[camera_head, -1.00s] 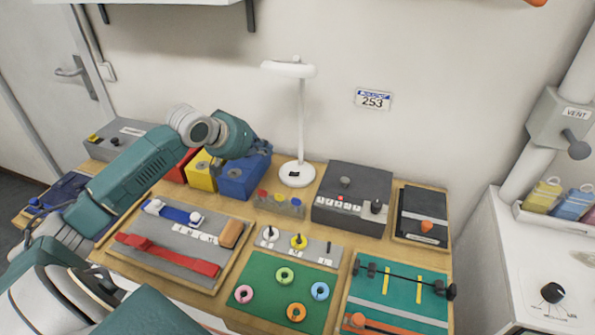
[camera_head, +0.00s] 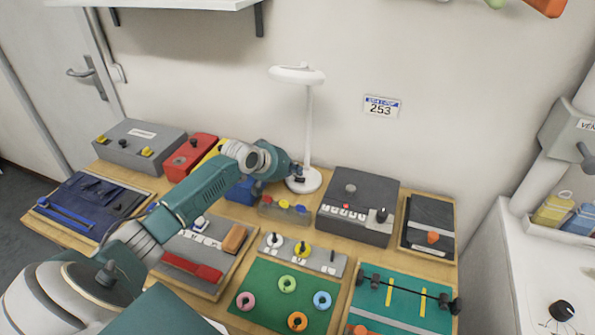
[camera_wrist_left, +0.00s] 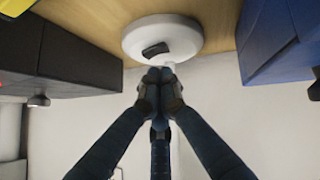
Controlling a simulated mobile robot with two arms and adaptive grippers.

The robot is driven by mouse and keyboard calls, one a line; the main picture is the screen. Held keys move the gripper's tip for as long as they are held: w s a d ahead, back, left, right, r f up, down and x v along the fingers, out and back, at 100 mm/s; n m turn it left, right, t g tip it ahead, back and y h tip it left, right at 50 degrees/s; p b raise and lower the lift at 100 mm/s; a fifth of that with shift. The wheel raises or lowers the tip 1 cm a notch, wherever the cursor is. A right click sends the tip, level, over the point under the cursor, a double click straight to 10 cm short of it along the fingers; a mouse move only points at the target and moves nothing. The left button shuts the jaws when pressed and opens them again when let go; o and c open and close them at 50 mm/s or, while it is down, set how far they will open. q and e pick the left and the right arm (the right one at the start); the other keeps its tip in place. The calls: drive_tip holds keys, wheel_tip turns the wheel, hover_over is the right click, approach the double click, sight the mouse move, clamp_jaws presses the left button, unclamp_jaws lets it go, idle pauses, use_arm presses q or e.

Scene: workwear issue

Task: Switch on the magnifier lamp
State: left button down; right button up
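The white magnifier lamp (camera_head: 309,125) stands upright at the back of the bench, with its ring head at the top of a thin stem. Its round base (camera_wrist_left: 135,42) shows in the left wrist view, with a black rocker switch (camera_wrist_left: 155,50) on it. My left gripper (camera_head: 297,172) is at the near left side of the base. In the left wrist view its fingertips (camera_wrist_left: 160,76) are together, with nothing seen between them, close to the switch and overlapping the base edge. I cannot tell whether they touch it. My right gripper is not in view.
A blue bin (camera_head: 241,192) is left of the lamp, partly behind my arm. A dark grey control box (camera_head: 352,210) stands right of it. A small block with coloured buttons (camera_head: 283,213) lies in front. The wall is close behind.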

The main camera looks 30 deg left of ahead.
sight(300, 180)
use_arm(q)
drive_tip(key=shift+d+f, duration=0.2)
drive_tip(key=shift+f, duration=0.4)
drive_tip(key=shift+d+f, duration=0.1)
drive_tip(key=shift+d, duration=0.05)
drive_tip(key=shift+d+f+p, duration=0.15)
drive_tip(key=shift+d+p, duration=0.1)
drive_tip(key=shift+p, duration=0.2)
drive_tip(key=shift+w+d+p, duration=0.1)
drive_tip(key=shift+d+p, duration=0.1)
drive_tip(key=shift+p, duration=0.35)
drive_tip(key=shift+d, duration=0.15)
drive_tip(key=shift+w+f, duration=0.1)
drive_tip(key=shift+f, duration=0.1)
